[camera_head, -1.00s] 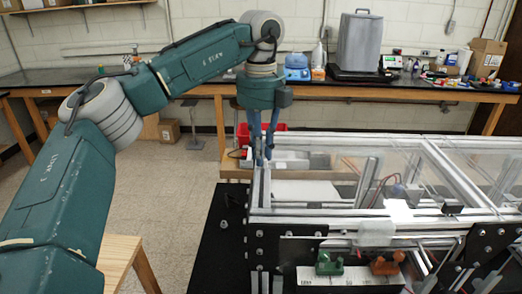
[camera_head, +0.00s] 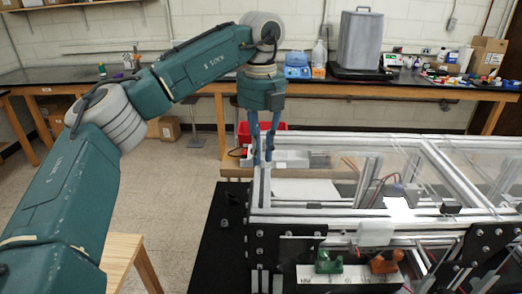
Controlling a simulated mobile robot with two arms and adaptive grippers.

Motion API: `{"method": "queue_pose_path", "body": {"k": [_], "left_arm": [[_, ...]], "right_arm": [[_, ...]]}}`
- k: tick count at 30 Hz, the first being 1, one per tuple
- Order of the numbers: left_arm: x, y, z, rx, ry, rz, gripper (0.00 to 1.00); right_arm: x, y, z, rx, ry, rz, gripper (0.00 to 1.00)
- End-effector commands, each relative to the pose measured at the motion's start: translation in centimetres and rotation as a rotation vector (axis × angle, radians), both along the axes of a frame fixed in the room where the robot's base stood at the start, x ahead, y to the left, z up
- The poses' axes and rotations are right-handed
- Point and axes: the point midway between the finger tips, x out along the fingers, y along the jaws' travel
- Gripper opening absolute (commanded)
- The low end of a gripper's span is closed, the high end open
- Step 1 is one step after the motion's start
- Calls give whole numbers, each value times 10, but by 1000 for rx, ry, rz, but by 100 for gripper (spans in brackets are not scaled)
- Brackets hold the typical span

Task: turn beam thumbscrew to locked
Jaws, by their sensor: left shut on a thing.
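My left gripper (camera_head: 263,160) points down over the left rear part of the metal extrusion frame (camera_head: 330,212). Its two blue fingers are shut on a small piece at the frame's left side, which I take to be the beam thumbscrew. The fingers mostly hide it, and it is too small to tell its turn angle. My right gripper is not in view.
A green clamp (camera_head: 328,263) and an orange clamp (camera_head: 384,263) sit at the frame's front. Clear panels span the frame's top. A red bin (camera_head: 243,131) stands behind it. A wooden stool (camera_head: 122,250) stands at the lower left.

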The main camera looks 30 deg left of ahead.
Motion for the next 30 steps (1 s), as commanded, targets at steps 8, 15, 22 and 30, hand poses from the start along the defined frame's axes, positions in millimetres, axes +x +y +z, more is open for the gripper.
{"method": "queue_pose_path", "body": {"k": [8,15,22,30], "left_arm": [[1,0,1,0,-4,0,34],[0,0,1,0,-2,0,35],[1,-1,15,-1,-4,1,35],[1,0,73,1,-7,2,35]], "right_arm": [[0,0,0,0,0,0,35],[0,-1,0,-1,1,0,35],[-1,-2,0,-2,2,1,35],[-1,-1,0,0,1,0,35]]}}
